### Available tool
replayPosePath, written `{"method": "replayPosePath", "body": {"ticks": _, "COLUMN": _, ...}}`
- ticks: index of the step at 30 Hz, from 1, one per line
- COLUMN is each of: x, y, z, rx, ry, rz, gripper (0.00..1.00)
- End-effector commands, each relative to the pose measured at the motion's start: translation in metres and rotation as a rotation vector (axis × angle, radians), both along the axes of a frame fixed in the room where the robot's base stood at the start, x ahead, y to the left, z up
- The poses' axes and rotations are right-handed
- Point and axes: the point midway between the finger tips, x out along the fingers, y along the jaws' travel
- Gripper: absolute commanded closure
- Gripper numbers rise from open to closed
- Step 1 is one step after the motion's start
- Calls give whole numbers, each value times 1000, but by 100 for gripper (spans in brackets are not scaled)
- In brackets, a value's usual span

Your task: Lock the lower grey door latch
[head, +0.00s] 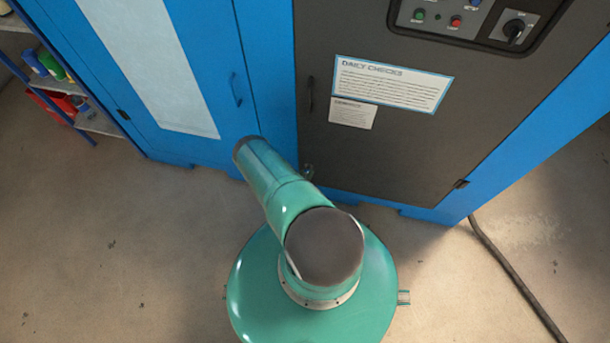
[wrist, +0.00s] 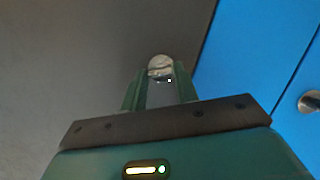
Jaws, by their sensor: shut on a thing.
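The grey door (head: 400,135) stands closed-looking in the head view, with a dark handle near its left edge. A small round metal latch (head: 307,171) sits low on its left side, partly beside my arm. In the wrist view the round silver latch (wrist: 160,66) shows at the tips of my gripper (wrist: 161,79). The two green fingers stand on either side of it, shut on it. A darker slot or line crosses its face; its exact turn is too small to tell. My gripper is hidden behind my arm in the head view.
A blue door (head: 215,70) with a handle is left of the grey door. A control panel (head: 470,20) and paper notices (head: 390,84) are on the grey door. A shelf (head: 65,90) stands far left. A cable (head: 515,275) lies on the floor at right.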

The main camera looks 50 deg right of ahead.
Motion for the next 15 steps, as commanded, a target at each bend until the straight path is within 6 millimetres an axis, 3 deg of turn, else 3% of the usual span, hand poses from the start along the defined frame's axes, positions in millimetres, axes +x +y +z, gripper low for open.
{"method": "replayPosePath", "body": {"ticks": 15, "x": -3, "y": -1, "z": 1, "rx": 133, "ry": -308, "rz": 0, "gripper": 93}}
